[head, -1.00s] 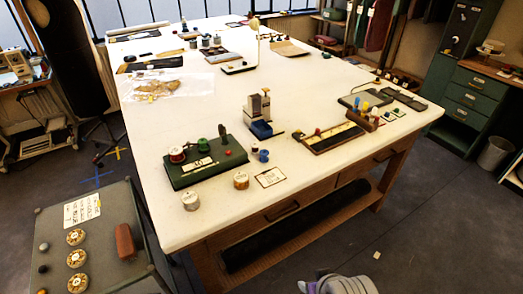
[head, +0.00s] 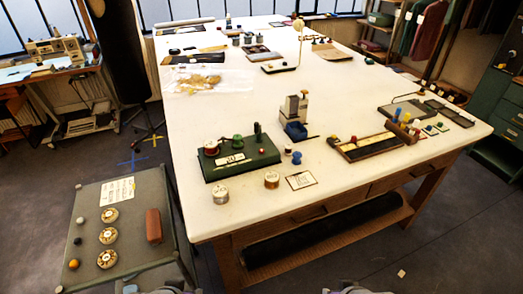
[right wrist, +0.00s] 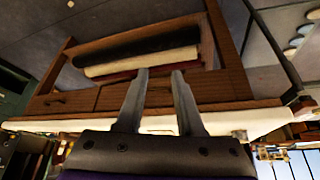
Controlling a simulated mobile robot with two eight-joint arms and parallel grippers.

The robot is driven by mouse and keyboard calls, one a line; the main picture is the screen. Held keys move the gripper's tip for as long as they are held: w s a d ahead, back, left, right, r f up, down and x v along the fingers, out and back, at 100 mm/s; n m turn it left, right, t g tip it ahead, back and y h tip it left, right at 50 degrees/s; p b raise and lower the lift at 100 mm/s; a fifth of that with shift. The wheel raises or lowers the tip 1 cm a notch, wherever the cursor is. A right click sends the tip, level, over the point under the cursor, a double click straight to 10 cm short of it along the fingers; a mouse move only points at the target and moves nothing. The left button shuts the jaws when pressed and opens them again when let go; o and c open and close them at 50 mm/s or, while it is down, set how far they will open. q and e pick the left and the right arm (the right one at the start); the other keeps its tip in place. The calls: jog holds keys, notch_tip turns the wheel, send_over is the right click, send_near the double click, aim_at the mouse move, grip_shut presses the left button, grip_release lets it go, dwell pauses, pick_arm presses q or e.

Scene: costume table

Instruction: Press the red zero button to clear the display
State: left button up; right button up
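A dark green device (head: 226,171) stands near the front left of the white table, with a white display plate (head: 231,160) whose digits are too small to read surely. A small red button (head: 262,151) sits on the device, right of the plate. A red-topped spool and green and dark knobs stand along its back. My right gripper shows in the right wrist view (right wrist: 160,74): its two fingers are apart with nothing between them, facing the table's wooden front, away from the device. Only grey parts of my arms show at the head view's bottom edge; my left gripper's fingers are not visible.
Thread spools (head: 220,193) and a card (head: 301,181) lie at the table's front edge (head: 330,201). A stamp-like tool (head: 295,110) with a blue base and a wooden tray (head: 372,146) stand to the right. A grey cart (head: 87,240) stands at left. Floor is open at right.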

grip_shut()
dwell(1.4)
